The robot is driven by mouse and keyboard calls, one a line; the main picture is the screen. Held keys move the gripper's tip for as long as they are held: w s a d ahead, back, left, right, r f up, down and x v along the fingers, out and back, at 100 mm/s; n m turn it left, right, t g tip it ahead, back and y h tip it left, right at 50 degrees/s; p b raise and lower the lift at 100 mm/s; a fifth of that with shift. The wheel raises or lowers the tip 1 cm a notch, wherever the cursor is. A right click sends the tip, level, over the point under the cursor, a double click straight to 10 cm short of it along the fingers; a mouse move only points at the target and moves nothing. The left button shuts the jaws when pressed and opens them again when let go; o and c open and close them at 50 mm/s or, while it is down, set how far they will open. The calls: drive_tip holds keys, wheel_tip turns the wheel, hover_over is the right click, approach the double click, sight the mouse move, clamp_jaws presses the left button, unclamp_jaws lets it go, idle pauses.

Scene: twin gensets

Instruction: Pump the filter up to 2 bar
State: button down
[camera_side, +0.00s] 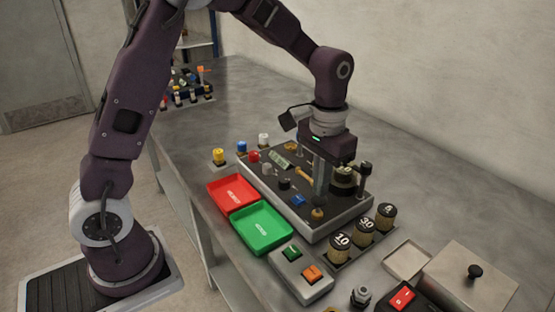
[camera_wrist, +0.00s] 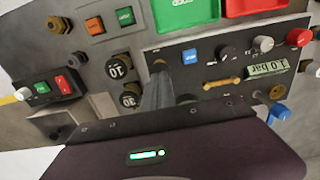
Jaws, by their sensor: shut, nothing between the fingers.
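A black-topped panel box (camera_side: 345,212) stands on the bench. Its small display (camera_wrist: 268,68) appears to read 1.0 bar in the wrist view and also shows in the side view (camera_side: 279,160). My gripper (camera_side: 318,200) is shut and empty, pointing down over the panel's front part. In the wrist view its fingers (camera_wrist: 157,78) end near a small brass-coloured part (camera_wrist: 158,65); contact cannot be told. A blue button (camera_wrist: 190,57) is beside them. A round brass and black fitting (camera_side: 343,180) stands partly behind my gripper. I cannot tell which part is the filter or pump.
Red (camera_side: 233,191) and green (camera_side: 262,228) trays lie left of the panel. Cylinders marked 10 (camera_side: 341,244), 30 (camera_side: 364,231) and A (camera_side: 386,216) stand in front. A two-button box (camera_side: 301,274) is near. A brass lever (camera_wrist: 222,82) and several knobs crowd the panel.

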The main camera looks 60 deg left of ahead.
drive_tip(key=shift+f, duration=1.6)
drive_tip(key=shift+r, duration=1.65)
drive_tip(key=shift+f, duration=0.1)
idle(0.5)
drive_tip(key=shift+r, duration=1.9)
idle(0.3)
